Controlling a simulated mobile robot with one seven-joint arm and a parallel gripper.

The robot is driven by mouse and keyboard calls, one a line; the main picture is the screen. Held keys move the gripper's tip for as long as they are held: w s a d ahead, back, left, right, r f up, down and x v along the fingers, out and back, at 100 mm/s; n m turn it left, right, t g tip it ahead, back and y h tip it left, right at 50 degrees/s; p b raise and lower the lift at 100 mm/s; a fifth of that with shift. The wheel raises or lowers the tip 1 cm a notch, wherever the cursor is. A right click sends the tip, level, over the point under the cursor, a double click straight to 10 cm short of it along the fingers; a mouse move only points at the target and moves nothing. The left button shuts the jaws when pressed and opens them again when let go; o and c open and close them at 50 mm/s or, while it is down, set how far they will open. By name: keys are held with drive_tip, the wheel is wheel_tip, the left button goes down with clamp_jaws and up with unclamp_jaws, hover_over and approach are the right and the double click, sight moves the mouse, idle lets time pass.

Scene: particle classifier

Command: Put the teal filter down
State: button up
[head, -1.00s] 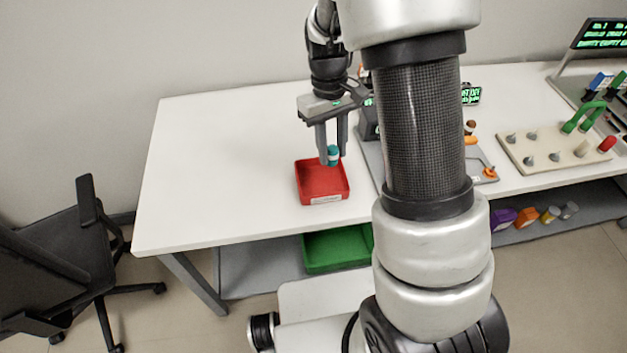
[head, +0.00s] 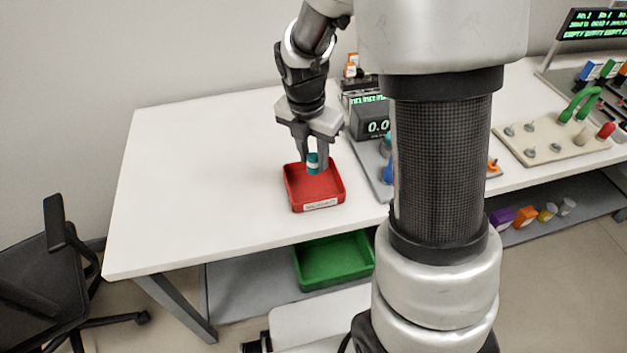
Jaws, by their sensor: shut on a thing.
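The teal filter (head: 313,163) is a small teal cylinder with a pale band. My gripper (head: 313,165) points down and is shut on it. The filter is over the red tray (head: 317,208), toward its back wall. I cannot tell whether its lower end touches the tray floor. The red tray is open, square and shallow, with a white label on its front wall, and looks otherwise empty.
A scale with a green digital display (head: 374,124) stands right of the tray. My arm hides part of the table there. A beige peg board (head: 555,144) is at the right. A green bin (head: 335,262) sits on the lower shelf. The white table (head: 190,190) is clear left of the tray.

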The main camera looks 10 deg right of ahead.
drive_tip(key=shift+f+b, duration=0.55)
drive_tip(key=shift+f, duration=2.5)
drive_tip(key=shift+f, duration=0.15)
drive_tip(key=o, duration=1)
